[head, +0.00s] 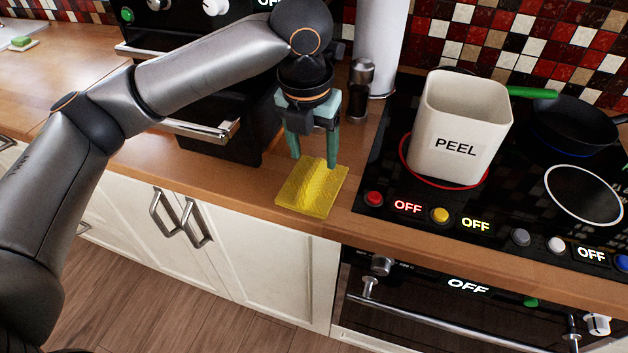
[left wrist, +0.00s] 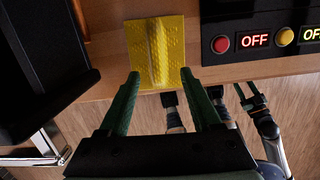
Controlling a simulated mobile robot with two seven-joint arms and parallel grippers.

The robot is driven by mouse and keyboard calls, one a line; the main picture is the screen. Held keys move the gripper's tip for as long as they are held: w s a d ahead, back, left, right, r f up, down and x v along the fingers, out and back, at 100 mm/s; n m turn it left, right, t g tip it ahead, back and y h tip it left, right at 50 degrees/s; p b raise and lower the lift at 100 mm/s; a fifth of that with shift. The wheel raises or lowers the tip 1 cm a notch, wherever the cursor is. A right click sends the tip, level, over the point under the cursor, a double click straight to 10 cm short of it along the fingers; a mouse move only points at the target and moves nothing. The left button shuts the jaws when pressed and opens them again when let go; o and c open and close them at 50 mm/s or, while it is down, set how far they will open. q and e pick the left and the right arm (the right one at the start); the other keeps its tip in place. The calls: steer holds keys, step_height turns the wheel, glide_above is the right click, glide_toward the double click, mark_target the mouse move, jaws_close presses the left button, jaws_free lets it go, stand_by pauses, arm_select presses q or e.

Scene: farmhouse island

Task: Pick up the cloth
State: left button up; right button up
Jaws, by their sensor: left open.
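The yellow cloth (head: 312,188) lies on the wooden counter near its front edge, left of the stove. It has a raised fold along its middle. My left gripper (head: 316,163) points down just above the far part of the cloth, with green fingers apart and nothing between them. In the left wrist view the cloth (left wrist: 155,52) lies ahead of the open fingertips (left wrist: 158,75), with its ridge roughly between them. I cannot tell from these views whether the fingertips touch the cloth. My right gripper is not seen in the head view; in the left wrist view another gripper (left wrist: 248,95) shows low at the right.
A black stove (head: 385,170) with coloured buttons stands right of the cloth, bearing a white PEEL bin (head: 460,120) and a black pan (head: 572,125). A pepper mill (head: 361,88) and paper roll (head: 381,40) stand behind. A black oven (head: 235,125) is at the left.

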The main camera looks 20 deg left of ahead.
mark_target(313, 171)
arm_select(q)
steer(key=f, duration=0.2)
steer(key=w+f, duration=0.1)
steer(key=f, duration=0.3)
steer(key=shift+w+a+f, duration=0.2)
steer(key=shift+w+f, duration=0.1)
jaws_close()
stand_by(0.4)
